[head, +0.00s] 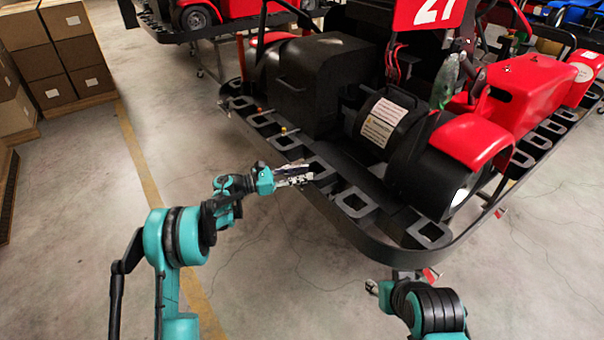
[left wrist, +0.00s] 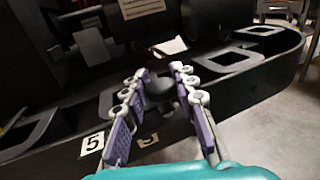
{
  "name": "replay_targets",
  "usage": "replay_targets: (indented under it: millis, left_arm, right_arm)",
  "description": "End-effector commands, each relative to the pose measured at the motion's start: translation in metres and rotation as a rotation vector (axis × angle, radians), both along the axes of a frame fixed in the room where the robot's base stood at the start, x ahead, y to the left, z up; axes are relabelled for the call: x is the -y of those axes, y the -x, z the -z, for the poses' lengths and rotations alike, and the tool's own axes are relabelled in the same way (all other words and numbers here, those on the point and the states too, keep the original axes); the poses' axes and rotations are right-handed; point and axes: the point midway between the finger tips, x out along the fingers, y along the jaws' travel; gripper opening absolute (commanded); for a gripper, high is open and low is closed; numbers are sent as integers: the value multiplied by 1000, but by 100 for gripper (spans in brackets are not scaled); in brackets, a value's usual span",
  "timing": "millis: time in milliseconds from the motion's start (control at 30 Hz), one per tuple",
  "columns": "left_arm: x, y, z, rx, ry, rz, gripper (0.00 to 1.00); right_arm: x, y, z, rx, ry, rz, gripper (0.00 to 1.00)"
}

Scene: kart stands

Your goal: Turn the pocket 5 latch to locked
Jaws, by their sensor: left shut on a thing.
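My left gripper (head: 294,175) reaches from the left to the near edge of the kart's black bumper frame (head: 340,205). In the left wrist view its two padded fingers (left wrist: 164,100) are on either side of a dark rounded knob, the pocket 5 latch (left wrist: 158,88), and are shut on it. A white plate with a black 5 (left wrist: 92,143) is on the frame beside the left finger. A second small mark lies between the fingers, hard to read. The latch's turn angle cannot be told. My right gripper (head: 372,287) is low in the head view, its fingers unclear.
The red and black kart (head: 430,110) fills the upper right, with a row of square openings along its frame. Cardboard boxes (head: 60,55) stand at the upper left. A second kart (head: 230,10) is behind. The concrete floor (head: 110,180) at left is clear.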

Motion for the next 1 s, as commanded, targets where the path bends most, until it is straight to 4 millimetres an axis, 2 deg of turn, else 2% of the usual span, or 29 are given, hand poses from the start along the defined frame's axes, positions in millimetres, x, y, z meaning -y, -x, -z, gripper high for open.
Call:
replay_targets:
  millis: [267,700,733,800,1000]
  left_arm:
    - [0,-1,0,0,0,69,0]
    - [1,0,0,0,0,78,0]
    - [1,0,0,0,0,78,29]
    - [1,0,0,0,0,78,48]
    - [1,0,0,0,0,78,49]
  right_arm:
    - [0,0,0,0,0,0,40]
    - [0,0,0,0,0,0,40]
    - [0,0,0,0,0,0,40]
    - [0,0,0,0,0,0,40]
    - [0,0,0,0,0,0,40]
